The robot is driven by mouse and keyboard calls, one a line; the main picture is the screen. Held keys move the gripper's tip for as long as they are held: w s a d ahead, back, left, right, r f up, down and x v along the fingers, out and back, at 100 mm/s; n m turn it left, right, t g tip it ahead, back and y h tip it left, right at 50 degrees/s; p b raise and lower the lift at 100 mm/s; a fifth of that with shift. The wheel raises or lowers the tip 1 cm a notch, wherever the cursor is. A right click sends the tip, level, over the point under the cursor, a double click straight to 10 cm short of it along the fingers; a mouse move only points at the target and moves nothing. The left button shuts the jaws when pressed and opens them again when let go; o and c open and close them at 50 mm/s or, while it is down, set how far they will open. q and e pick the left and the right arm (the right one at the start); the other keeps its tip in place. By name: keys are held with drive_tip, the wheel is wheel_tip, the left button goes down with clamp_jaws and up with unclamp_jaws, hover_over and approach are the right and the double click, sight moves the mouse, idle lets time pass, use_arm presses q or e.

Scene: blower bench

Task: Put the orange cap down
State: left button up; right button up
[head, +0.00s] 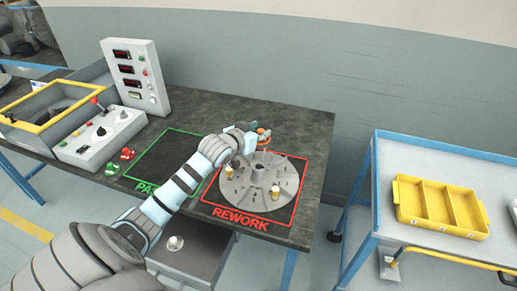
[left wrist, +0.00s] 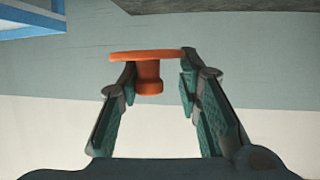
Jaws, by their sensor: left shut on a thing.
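My left gripper (head: 262,139) is over the far part of the grey finned disc (head: 240,196), which lies in the red REWORK square. It is shut on the orange cap, a small bit of which shows at the fingertips in the head view. In the left wrist view the orange cap (left wrist: 149,74) has a wide flat flange and a short stem between the two fingers (left wrist: 158,82). The cap is held clear of any surface in that view. My right gripper is not in view.
Small brass-coloured pieces (head: 275,192) stand on the disc. The green PASS square (head: 160,158) is mostly clear, partly hidden by my arm. Red and green buttons (head: 120,160) and a control box (head: 100,135) are left. A yellow tray (head: 440,207) sits on the right cart (head: 440,155).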

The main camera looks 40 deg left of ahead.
sight(260, 130)
use_arm(q)
wheel_tip(260, 130, up, 8)
drive_tip(key=shift+f+p, duration=0.25)
drive_tip(key=shift+p, duration=0.1)
drive_tip(key=shift+w+d+r+m+h, duration=0.15)
drive_tip(key=shift+d+r+m+h, duration=0.15)
drive_tip(key=shift+h, duration=0.1)
drive_tip(key=s+d+r+m+g+h, duration=0.1)
drive_tip(key=s+d+r+m+h, duration=0.25)
drive_tip(key=d, duration=0.35)
drive_tip(key=s+d+r+m+g+h, duration=0.1)
drive_tip(key=s+d+r+m+h, duration=0.15)
drive_tip(key=d+m+h, duration=0.35)
drive_tip(key=s+d+f+m+g+h, duration=0.1)
drive_tip(key=s+d+f, duration=0.2)
drive_tip(key=s+d, duration=0.2)
drive_tip(key=s+d+f+m+g+h, duration=0.1)
drive_tip(key=s+d+f+g+h, duration=0.1)
drive_tip(key=s+d, duration=0.3)
drive_tip(key=s+f, duration=0.1)
drive_tip(key=s, duration=0.3)
drive_tip(key=shift+s+f, duration=0.15)
drive_tip(key=shift+f, duration=0.15)
drive_tip(key=shift+d+m+g, duration=0.1)
drive_tip(key=shift+m+g, duration=0.15)
drive_tip(key=shift+g, duration=0.05)
